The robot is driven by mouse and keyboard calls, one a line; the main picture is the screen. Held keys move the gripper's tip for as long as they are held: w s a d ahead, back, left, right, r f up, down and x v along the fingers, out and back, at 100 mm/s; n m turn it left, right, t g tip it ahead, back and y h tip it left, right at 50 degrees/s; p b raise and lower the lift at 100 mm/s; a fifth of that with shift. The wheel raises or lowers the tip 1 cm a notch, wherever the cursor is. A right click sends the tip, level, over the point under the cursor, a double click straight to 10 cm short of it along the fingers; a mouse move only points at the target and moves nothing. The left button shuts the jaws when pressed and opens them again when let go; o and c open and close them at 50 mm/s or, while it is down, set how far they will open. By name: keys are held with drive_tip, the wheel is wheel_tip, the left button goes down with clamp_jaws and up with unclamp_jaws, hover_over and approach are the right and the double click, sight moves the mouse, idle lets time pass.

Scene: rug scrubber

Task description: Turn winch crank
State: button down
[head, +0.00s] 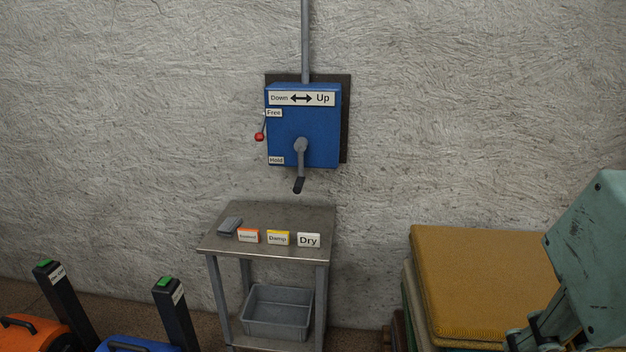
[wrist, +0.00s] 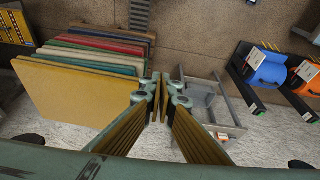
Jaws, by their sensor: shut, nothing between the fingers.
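The blue winch box (head: 318,135) is mounted on the wall in the middle of the head view, under a vertical pipe. Its top label reads "Down" and "Up" with a double arrow. The grey winch crank (head: 300,160) sits on the front face; its arm hangs downward to a dark handle (head: 299,185). A lever with a red knob (head: 259,137) is on the left side, between the "Free" and "Hold" labels. My gripper (wrist: 160,82) is shut and empty in the wrist view, well away from the winch. Its tips are not clear in the head view.
A metal table (head: 285,215) stands below the winch, with a grey block (head: 229,226) and several label cards on top and a grey bin (head: 277,312) underneath. Yellow and other coloured pads (head: 480,275) are at the right. Orange and blue machines stand lower left. Space before the winch is clear.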

drive_tip(key=shift+a, duration=0.45)
drive_tip(key=w+a+r+m+g+y+p, duration=0.1)
drive_tip(key=w+a+r+m+p, duration=0.25)
drive_tip(key=w, duration=0.85)
drive_tip(key=w+a+r+m+g+y+p, duration=0.1)
drive_tip(key=w+a+r+m+p, duration=0.3)
drive_tip(key=w, duration=0.9)
drive_tip(key=w+a+r+m+y+p, duration=0.15)
drive_tip(key=w+r+p, duration=0.4)
drive_tip(key=w, duration=0.65)
drive_tip(key=w+a+f+m+g+y+p, duration=0.1)
drive_tip(key=w+a+f+m+p, duration=0.15)
drive_tip(key=w, duration=0.65)
drive_tip(key=w+a+f+m+y+p, duration=0.1)
drive_tip(key=w+a+f+m+p, duration=0.2)
drive_tip(key=w, duration=0.6)
drive_tip(key=w+a+f+m+p, duration=0.2)
drive_tip(key=w+f+p, duration=0.2)
drive_tip(key=w+f, duration=0.2)
drive_tip(key=w+a+f+m+y+p, duration=0.1)
drive_tip(key=w+a+f+m+p, duration=0.1)
drive_tip(key=w+f, duration=0.4)
drive_tip(key=shift+w+a+g+p, duration=0.3)
drive_tip(key=shift+w+p, duration=0.6)
drive_tip(key=shift+w, duration=0.5)
drive_tip(key=shift+f, duration=0.15)
